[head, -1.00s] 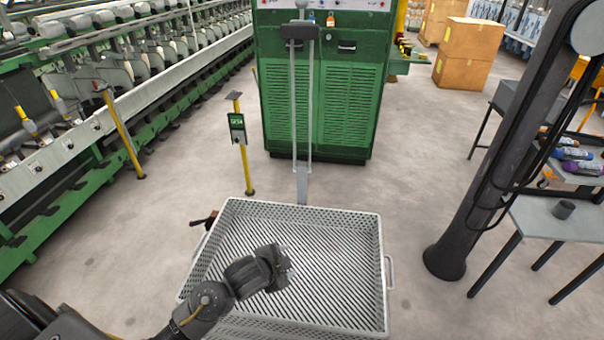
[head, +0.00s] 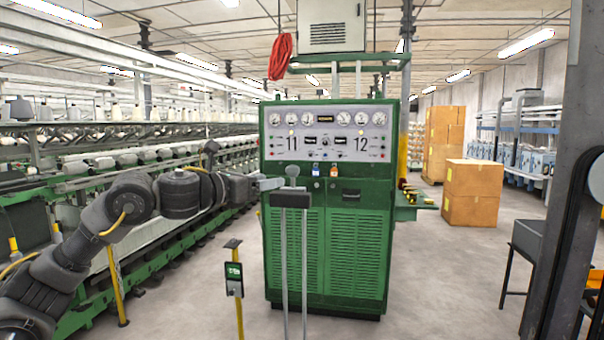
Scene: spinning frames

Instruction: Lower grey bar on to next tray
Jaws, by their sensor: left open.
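No tray is in view now. My right gripper is not in view.
The green cabinet (head: 326,240) with gauges stands behind the bar. A yellow post (head: 239,318) with a small sign (head: 234,279) is at lower left. Spinning frames (head: 90,165) line the left. A dark column (head: 572,150) is at right. The floor (head: 450,270) between is clear.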

